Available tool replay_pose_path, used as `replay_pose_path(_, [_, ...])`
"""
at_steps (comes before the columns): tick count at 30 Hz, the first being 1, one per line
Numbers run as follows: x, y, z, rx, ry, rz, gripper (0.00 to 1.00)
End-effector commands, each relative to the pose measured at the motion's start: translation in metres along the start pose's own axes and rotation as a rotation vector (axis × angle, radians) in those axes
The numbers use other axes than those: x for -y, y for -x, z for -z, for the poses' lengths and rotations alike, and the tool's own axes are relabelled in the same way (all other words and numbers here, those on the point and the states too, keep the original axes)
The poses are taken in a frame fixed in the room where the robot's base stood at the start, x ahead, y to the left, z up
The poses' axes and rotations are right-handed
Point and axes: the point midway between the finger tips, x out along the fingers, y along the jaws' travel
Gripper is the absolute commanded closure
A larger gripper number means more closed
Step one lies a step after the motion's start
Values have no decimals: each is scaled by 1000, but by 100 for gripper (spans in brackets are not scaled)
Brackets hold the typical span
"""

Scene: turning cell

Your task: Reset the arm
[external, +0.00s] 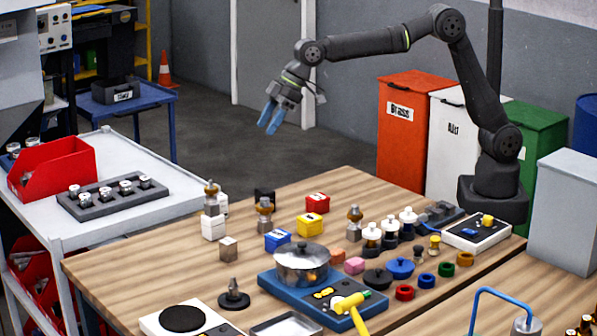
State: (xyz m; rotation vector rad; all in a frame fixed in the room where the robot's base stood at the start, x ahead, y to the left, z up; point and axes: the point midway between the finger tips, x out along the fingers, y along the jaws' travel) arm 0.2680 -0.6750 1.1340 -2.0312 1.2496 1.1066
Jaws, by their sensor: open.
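My gripper (271,115) has blue fingers and is open and empty. It hangs in the air at upper centre, with my arm stretched to the left from its base at the right rear of the wooden table (150,250). The fingers point down and slightly left, well above the table's height in the picture and apart from everything. Nothing hides the fingers.
The table holds a pot (301,262) on a blue base, a yellow hammer (350,305), coloured blocks and several small parts. A white cart (150,216) with a red bin (52,166) stands left. Brass (402,125), white and green bins stand behind.

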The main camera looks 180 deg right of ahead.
Motion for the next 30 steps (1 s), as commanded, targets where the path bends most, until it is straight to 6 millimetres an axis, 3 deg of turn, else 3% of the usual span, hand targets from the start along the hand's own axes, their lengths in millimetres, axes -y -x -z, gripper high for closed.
replay_pose_path(15, [5,31,-68,0,-20,-13,46])
replay_pose_path(21, [6,36,-83,1,-24,-16,46])
replay_pose_path(30, [6,37,-86,-1,-25,-16,46])
